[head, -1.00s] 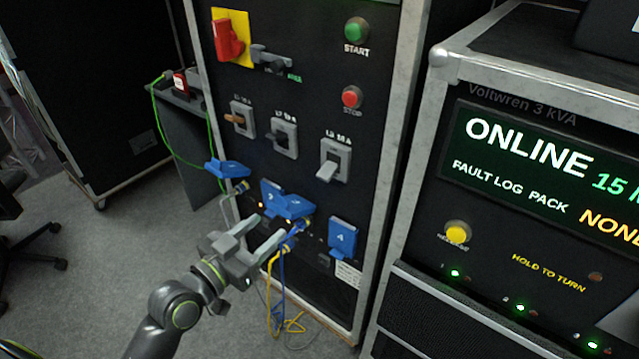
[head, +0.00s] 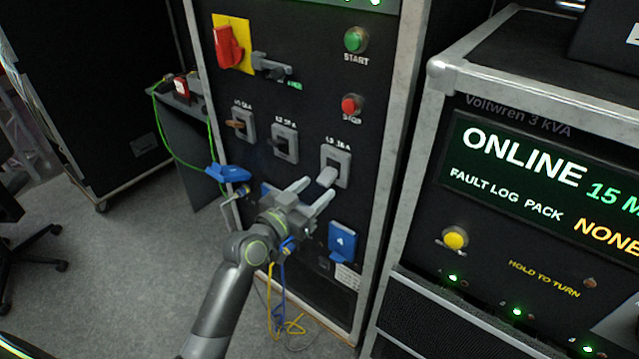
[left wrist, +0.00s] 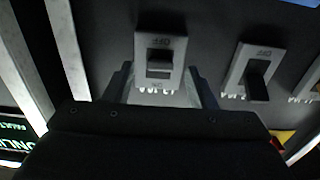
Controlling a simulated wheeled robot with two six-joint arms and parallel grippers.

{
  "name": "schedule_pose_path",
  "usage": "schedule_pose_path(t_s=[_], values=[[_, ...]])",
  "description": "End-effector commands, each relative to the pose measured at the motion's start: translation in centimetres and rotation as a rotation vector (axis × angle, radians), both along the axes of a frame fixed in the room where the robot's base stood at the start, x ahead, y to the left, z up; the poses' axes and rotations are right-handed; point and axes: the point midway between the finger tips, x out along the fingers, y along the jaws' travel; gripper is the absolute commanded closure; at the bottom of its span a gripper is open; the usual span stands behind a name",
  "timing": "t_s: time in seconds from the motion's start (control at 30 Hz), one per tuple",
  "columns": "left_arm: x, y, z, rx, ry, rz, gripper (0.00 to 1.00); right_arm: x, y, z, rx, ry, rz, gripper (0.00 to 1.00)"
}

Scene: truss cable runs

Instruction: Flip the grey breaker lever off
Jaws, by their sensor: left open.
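The grey breaker lever (head: 327,177) juts out from the rightmost breaker of a row of three on the black rack panel. In the left wrist view the lever (left wrist: 160,60) sits ahead, between the lines of my two fingers, with an OFF mark upside down above it. My left gripper (head: 313,190) is open and empty, its fingertips just below and in front of this breaker. I see no clear contact with the lever. My right gripper is not in view.
A dark lever (head: 283,146) and a brown lever (head: 236,124) are to the left. A red rotary switch (head: 228,46) and green START (head: 355,40) and red STOP (head: 351,104) buttons are above. Blue covers, one at lower right (head: 342,241), and cables are below.

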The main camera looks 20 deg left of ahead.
Motion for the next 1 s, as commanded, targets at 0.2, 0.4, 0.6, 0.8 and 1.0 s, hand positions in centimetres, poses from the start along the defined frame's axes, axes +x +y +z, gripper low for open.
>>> schedule_pose_path(t_s=[0.2,0.4,0.6,0.8,1.0], values=[[2.1,-0.7,0.0,-0.001,-0.001,0.0,0.49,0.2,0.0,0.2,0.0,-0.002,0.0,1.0],[2.5,-0.9,0.0,0.0,0.0,0.0,0.49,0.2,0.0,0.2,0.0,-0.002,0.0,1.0],[2.4,-0.9,0.0,0.0,0.0,0.001,0.53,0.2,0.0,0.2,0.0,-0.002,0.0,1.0],[2.4,-0.9,0.0,0.0,0.0,0.001,0.79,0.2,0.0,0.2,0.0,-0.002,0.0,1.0],[2.4,-0.8,-0.1,0.0,-0.001,0.001,0.94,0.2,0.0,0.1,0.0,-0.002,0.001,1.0]])
